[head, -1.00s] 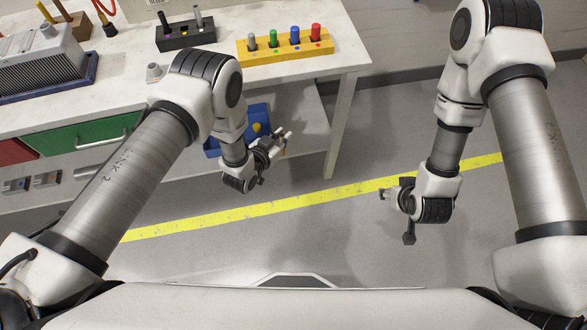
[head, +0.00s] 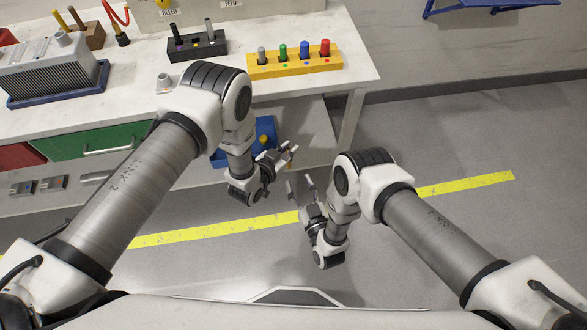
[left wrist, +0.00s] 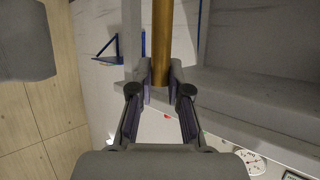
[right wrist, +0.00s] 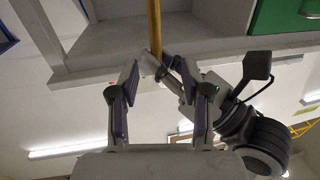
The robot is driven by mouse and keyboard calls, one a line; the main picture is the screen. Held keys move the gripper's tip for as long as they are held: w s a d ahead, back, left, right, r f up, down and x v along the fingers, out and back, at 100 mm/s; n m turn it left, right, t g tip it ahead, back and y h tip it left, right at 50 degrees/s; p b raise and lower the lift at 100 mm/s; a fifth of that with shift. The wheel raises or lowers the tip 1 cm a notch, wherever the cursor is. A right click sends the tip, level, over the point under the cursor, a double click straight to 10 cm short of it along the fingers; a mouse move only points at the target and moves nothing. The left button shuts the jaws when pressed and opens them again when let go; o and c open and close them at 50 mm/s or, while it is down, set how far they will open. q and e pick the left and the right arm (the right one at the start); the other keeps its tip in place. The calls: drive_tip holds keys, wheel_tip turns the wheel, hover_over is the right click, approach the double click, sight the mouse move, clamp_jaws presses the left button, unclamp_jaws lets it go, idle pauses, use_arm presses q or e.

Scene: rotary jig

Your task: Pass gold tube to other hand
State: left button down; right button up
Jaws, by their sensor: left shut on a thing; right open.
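The gold tube (left wrist: 162,42) is held between the fingertips of my left gripper (left wrist: 161,76) and runs out to the top edge of the left wrist view. My left gripper (head: 290,152) is beside the bench; the tube is hard to make out there. In the right wrist view the tube (right wrist: 154,28) runs up from the left gripper's jaws. My right gripper (head: 300,180) is open and empty, just below the left one in the head view. Its fingers (right wrist: 157,66) appear either side of the tube's line, with no contact seen; depth is unclear.
The bench (head: 350,65) carries a yellow holder (head: 290,67) with coloured pegs and a black holder (head: 197,46). A blue bin (head: 232,152) sits on the shelf below, close behind my left gripper. The floor to the right is clear.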

drive_tip(key=x, duration=0.9)
drive_tip(key=shift+w, duration=0.2)
clamp_jaws()
use_arm(q)
drive_tip(key=c, duration=1)
unclamp_jaws()
drive_tip(key=shift+c, duration=0.2)
use_arm(e)
drive_tip(key=shift+a, duration=0.1)
